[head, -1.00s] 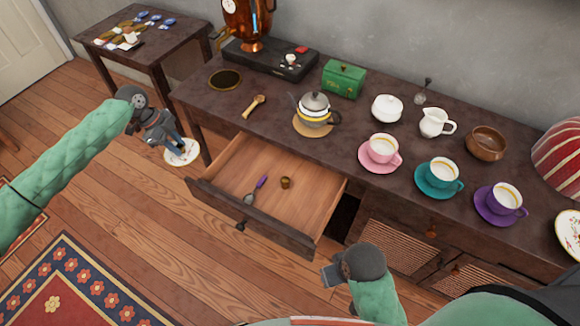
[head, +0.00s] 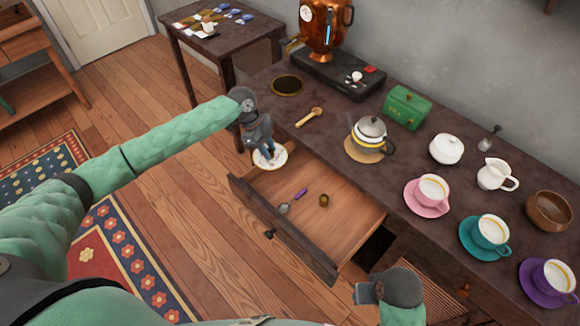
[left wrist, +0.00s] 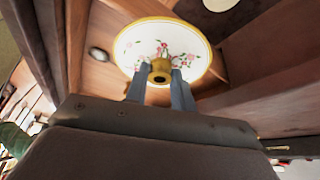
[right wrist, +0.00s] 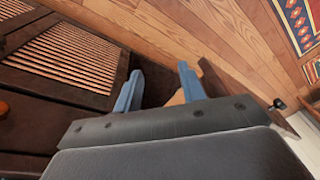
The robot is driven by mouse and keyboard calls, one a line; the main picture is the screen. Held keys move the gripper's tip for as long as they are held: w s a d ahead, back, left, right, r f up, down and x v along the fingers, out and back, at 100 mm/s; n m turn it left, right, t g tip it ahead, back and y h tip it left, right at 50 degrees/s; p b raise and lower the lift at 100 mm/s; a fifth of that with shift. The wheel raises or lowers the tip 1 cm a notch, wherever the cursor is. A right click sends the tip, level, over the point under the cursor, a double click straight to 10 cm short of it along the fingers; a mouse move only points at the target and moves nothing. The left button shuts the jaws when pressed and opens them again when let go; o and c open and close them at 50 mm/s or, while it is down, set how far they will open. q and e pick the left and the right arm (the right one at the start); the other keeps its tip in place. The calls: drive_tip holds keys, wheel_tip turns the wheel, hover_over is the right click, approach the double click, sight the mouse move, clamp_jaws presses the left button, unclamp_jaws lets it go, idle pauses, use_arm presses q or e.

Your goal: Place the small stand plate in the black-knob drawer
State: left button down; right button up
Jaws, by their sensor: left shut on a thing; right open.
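The small stand plate (head: 278,161) is white with pink flowers, a gold rim and a gold foot; it also shows in the left wrist view (left wrist: 135,48). My left gripper (head: 264,147) is shut on its foot, between the fingers in the left wrist view. The plate appears over the back left corner of the open drawer (head: 345,205); its height above it is hard to tell. The drawer front has a black knob (head: 269,234). My right gripper (head: 366,293) is open and empty in front of the cabinet.
In the drawer lie a purple-handled spoon (head: 299,194) and a small brown pot (head: 324,200), with bare floor around them.

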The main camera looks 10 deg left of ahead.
use_arm(q)
drive_tip(key=d+p, duration=0.1)
drive_tip(key=d, duration=0.1)
drive_tip(key=s+d+f, duration=0.1)
drive_tip(key=d, duration=0.2)
drive_tip(key=s+d+f+p, duration=0.1)
drive_tip(key=d, duration=0.1)
drive_tip(key=shift+d+f+p, duration=0.25)
drive_tip(key=shift+p, duration=0.1)
wheel_tip(320, 180, down, 4)
drive_tip(key=shift+w+r+p, duration=0.1)
drive_tip(key=shift+r+p, duration=0.1)
drive_tip(key=shift+p, duration=0.35)
drive_tip(key=shift+f, duration=0.45)
use_arm(e)
wheel_tip(320, 180, down, 17)
drive_tip(key=w, duration=0.1)
drive_tip(key=shift+w, duration=0.3)
use_arm(q)
drive_tip(key=shift+f, duration=0.1)
use_arm(e)
drive_tip(key=shift+r, duration=0.1)
use_arm(q)
drive_tip(key=c, duration=1.2)
unclamp_jaws()
drive_tip(key=shift+o, duration=0.2)
